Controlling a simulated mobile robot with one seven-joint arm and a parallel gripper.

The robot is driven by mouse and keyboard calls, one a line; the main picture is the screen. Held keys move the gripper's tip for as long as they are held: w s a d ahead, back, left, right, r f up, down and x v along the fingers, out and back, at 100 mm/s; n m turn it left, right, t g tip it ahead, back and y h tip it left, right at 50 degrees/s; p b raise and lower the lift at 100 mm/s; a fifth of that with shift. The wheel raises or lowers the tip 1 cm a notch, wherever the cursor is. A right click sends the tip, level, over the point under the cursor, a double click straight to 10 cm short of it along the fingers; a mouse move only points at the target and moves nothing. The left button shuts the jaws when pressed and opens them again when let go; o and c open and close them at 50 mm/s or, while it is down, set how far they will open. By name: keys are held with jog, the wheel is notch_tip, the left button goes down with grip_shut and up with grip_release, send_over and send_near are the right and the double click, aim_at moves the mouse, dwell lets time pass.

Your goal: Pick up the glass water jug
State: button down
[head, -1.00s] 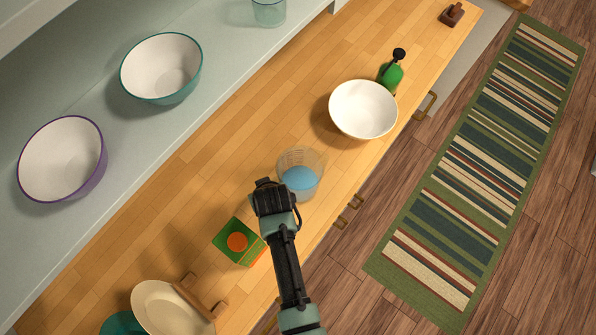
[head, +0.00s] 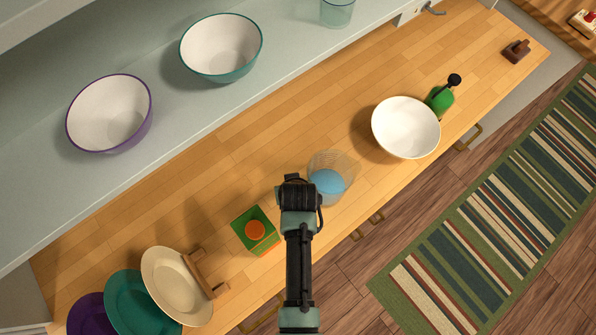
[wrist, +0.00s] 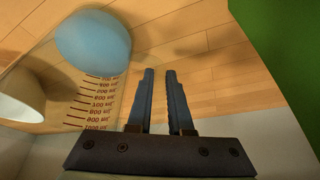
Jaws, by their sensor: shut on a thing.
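The clear glass water jug (head: 345,164), with blue water low inside, stands upright on the wooden counter. In the wrist view its red measuring scale (wrist: 98,100) and the blue water (wrist: 92,40) show left of my fingers. My gripper (head: 298,182) is at the jug's left side in the head view. In the wrist view my gripper's two fingers (wrist: 160,76) are nearly together, with a narrow gap, shut on the jug's side. The exact part held is hard to see through the clear glass. I cannot tell any clearance under the jug.
A green carton (head: 267,244) stands close on the left, and a white bowl (head: 406,127) on the right. Plates in a wooden rack (head: 199,272) are at lower left. The counter (head: 290,140) behind the jug is clear.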

jog(key=shift+w+r+b, duration=0.15)
jog(key=shift+r+b, duration=0.5)
jog(key=shift+r, duration=4.35)
